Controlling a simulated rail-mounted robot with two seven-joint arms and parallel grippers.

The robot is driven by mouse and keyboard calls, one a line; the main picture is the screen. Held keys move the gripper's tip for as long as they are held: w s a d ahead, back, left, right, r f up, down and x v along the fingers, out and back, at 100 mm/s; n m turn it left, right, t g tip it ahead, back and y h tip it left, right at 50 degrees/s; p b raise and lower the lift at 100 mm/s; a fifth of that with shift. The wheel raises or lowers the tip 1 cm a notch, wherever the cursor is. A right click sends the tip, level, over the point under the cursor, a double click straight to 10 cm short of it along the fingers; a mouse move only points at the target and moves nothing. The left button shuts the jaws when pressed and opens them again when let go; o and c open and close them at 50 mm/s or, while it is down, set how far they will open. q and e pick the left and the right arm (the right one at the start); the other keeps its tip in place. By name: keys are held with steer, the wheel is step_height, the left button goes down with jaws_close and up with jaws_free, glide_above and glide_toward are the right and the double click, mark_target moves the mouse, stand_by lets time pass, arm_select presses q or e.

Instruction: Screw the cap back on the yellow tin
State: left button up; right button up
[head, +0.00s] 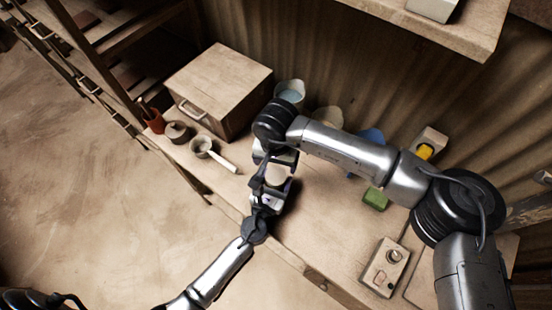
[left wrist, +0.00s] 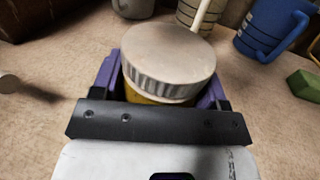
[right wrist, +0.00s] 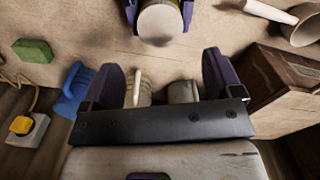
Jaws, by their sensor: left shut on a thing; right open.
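The yellow tin (left wrist: 158,95) stands between the purple fingers of my left gripper (left wrist: 163,85), which is shut on it. The pale, ribbed cap (left wrist: 168,52) sits on top of the tin, covering most of it. I cannot tell whether the cap is threaded on. In the right wrist view, the cap (right wrist: 160,24) shows at the top edge, apart from the fingers of my right gripper (right wrist: 161,80). That gripper is open and empty. In the head view, the cap (head: 276,175) shows between the two grippers, close to the table's front edge.
A wooden box (head: 220,85) stands at the back left, with a long-handled pan (head: 203,147) in front. A blue mug (right wrist: 74,90), green sponge (head: 375,199) and switch panel (head: 386,267) lie to the right in the head view. The tabletop (head: 315,215) right of the tin is clear.

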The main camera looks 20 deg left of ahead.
mark_target(276, 176)
steer(key=shift+f, duration=0.1)
steer(key=shift+f, duration=3.95)
steer(key=c, duration=0.9)
steer(key=m, duration=0.6)
steer(key=shift+c, duration=0.2)
